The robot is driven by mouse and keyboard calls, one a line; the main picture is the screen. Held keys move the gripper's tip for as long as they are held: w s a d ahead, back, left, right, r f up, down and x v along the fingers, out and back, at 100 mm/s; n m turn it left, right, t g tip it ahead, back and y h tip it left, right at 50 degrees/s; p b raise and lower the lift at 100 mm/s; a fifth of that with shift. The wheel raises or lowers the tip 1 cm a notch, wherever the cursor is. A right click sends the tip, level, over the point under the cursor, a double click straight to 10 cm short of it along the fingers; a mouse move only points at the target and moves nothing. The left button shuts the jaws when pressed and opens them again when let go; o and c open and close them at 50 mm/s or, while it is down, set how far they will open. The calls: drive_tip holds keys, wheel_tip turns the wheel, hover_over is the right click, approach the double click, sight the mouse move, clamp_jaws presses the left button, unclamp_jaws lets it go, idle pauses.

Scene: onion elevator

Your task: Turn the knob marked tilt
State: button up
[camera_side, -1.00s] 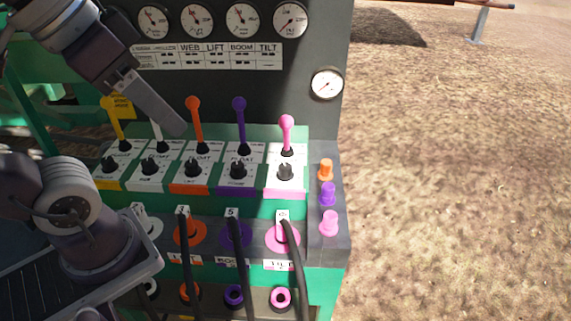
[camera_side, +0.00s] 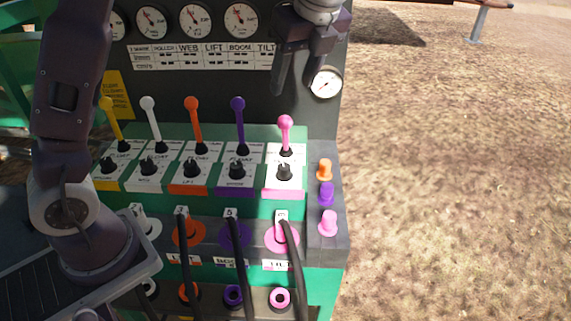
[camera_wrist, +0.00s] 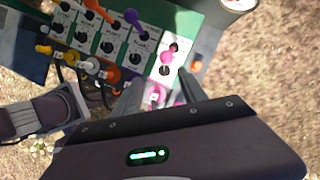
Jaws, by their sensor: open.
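The tilt knob (camera_side: 284,171) is a small black knob on the white plate with a pink lower edge, at the right end of the knob row. A pink-balled lever (camera_side: 285,122) stands behind it. My gripper (camera_side: 294,88) is open and empty, pointing down, above the pink lever in the side view and apart from the knob. In the wrist view the two fingers flank the lower part of the tilt plate. There the pink ball (camera_wrist: 167,57) shows between two black parts, the lower apparently the knob (camera_wrist: 164,71).
Purple (camera_side: 238,104), orange (camera_side: 194,104), white and yellow levers stand to the left, each with a black knob in front. A round gauge (camera_side: 326,83) is close to my gripper. Orange, purple and pink caps (camera_side: 328,222) are at the right edge. Black hoses hang below.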

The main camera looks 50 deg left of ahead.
approach(285, 167)
drive_tip(key=x, duration=0.9)
drive_tip(key=shift+a, duration=0.1)
drive_tip(key=shift+c, duration=0.4)
clamp_jaws()
